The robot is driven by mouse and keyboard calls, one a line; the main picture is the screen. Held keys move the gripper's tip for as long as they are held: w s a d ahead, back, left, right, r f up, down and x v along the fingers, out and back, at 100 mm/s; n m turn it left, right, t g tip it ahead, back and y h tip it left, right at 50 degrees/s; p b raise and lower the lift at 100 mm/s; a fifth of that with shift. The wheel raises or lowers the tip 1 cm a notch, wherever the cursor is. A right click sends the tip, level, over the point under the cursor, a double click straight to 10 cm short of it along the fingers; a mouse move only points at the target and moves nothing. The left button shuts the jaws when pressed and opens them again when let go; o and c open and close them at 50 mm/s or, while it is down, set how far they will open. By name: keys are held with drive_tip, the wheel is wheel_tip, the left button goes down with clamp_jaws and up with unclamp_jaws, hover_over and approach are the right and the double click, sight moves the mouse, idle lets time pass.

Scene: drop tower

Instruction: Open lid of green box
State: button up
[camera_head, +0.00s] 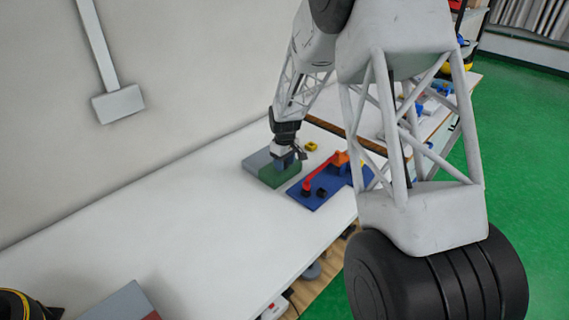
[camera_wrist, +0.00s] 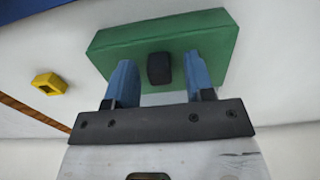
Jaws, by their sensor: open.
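The green box (camera_head: 282,176) stands on the white workbench, with a grey part (camera_head: 257,160) directly at its left in the head view. In the wrist view the green surface (camera_wrist: 211,40) has a small black knob (camera_wrist: 159,69) at its middle. My gripper (camera_wrist: 159,78) is open, with one blue finger on each side of the knob, apart from it. In the head view my gripper (camera_head: 286,163) is right over the box. I cannot tell how far the fingertips are from the green surface. The lid looks closed.
A blue board (camera_head: 309,199) with a red and orange lever (camera_head: 323,175) lies close to the right of the box. A small yellow block (camera_head: 311,146) sits behind it, also in the wrist view (camera_wrist: 50,84).

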sight(268, 160)
drive_tip(key=shift+f, duration=0.25)
drive_tip(key=shift+c, duration=0.3)
clamp_jaws()
drive_tip(key=w+a, duration=0.6)
drive_tip(key=shift+o, duration=0.3)
unclamp_jaws()
drive_tip(key=shift+r, duration=0.1)
